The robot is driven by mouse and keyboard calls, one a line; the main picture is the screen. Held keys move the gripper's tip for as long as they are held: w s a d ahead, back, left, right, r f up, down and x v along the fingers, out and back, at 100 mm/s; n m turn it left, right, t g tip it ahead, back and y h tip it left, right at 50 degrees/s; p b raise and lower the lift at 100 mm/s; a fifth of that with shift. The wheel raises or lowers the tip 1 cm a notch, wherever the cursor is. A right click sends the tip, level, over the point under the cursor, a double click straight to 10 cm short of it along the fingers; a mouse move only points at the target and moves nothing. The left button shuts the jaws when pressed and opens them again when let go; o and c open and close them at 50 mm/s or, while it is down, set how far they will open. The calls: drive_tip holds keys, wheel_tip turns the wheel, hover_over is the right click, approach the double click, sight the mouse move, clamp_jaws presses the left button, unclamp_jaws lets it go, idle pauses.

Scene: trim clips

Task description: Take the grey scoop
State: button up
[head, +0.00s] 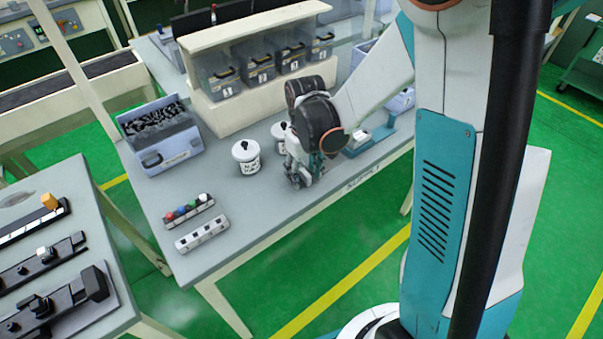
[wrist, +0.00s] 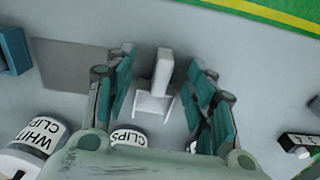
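A pale grey piece, which looks like the scoop (wrist: 160,85), shows in the wrist view with a narrow handle and a wider base. It lies between the two teal finger pairs of my gripper (wrist: 160,95). The fingers are open, with a gap on each side of the scoop, and I see no contact. In the head view my gripper (head: 300,180) points down low over the grey table, and the scoop is hidden behind it.
White lidded jars stand close by: one (head: 246,158) left of my gripper, another (head: 279,138) behind it. A blue-grey crate (head: 165,150) and clip racks (head: 202,234) are further left. Labelled bins (head: 260,75) line the back. The front table edge is near.

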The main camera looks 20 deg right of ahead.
drive_tip(key=c, duration=0.6)
drive_tip(key=shift+r, duration=0.1)
